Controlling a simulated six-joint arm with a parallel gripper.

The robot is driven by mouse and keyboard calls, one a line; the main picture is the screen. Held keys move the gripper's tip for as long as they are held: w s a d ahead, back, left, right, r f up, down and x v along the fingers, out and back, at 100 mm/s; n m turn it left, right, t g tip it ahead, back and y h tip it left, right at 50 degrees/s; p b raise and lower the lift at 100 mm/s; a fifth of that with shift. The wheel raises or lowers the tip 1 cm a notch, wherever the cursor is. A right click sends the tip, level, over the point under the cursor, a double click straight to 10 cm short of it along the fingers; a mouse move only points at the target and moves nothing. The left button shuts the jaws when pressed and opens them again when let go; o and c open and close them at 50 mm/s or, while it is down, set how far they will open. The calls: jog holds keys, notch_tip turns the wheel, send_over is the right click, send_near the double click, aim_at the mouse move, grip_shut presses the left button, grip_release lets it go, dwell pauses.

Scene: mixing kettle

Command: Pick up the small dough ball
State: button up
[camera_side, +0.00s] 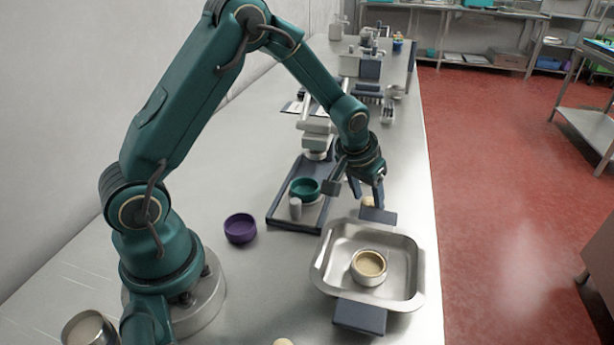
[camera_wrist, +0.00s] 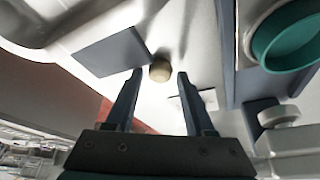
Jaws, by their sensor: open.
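A small pale beige dough ball (camera_wrist: 160,71) lies on the steel table, between the tips of my two fingers in the wrist view. In the side view the ball (camera_side: 368,202) shows just below my gripper (camera_side: 369,194), partly hidden by a finger. My gripper is open and points down, with a gap on each side of the ball in the wrist view. I cannot tell exactly how high the fingertips are above the table. Another pale round piece (camera_side: 284,342) is cut off at the bottom edge of the side view.
A steel tray (camera_side: 326,262) with dark handle plates and a beige-filled bowl (camera_side: 369,267) stands close by. A dark-framed scale (camera_side: 281,212) with a teal bowl (camera_side: 305,187) is to the left, beside a purple bowl (camera_side: 240,229). The table's right edge is near.

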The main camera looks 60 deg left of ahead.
jog(key=shift+w+f, duration=0.1)
jog(key=shift+f, duration=0.15)
grip_shut()
jog(key=shift+r, duration=0.1)
